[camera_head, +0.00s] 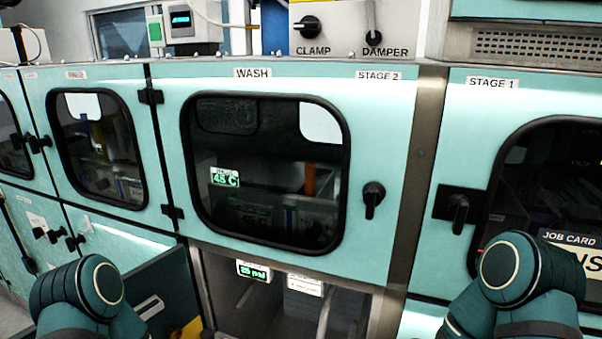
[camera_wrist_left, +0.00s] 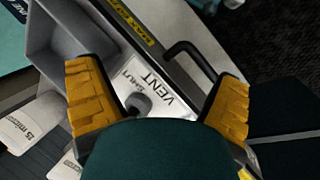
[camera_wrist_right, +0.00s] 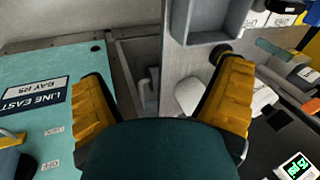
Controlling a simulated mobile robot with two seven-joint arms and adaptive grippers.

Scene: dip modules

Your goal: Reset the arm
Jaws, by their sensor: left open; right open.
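My left gripper (camera_wrist_left: 157,78) is open in the left wrist view, its yellow fingers apart with nothing between them. Beyond it is a white plate marked VENT (camera_wrist_left: 155,85) with a dark round knob and a black bent handle (camera_wrist_left: 195,55). My right gripper (camera_wrist_right: 160,70) is open and empty in the right wrist view, above a grey recess (camera_wrist_right: 140,60) beside a teal panel (camera_wrist_right: 45,75). In the head view my left arm (camera_head: 90,295) and right arm (camera_head: 525,275) show at the bottom corners. Both grippers are out of that view.
Teal cabinets with dark windows fill the head view. The WASH door (camera_head: 230,252) has a black latch (camera_head: 373,198), and a STAGE 1 door (camera_head: 470,110) stands to its right. CLAMP (camera_head: 307,27) and DAMPER (camera_head: 373,38) controls are above. An open bay (camera_head: 225,300) lies below.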

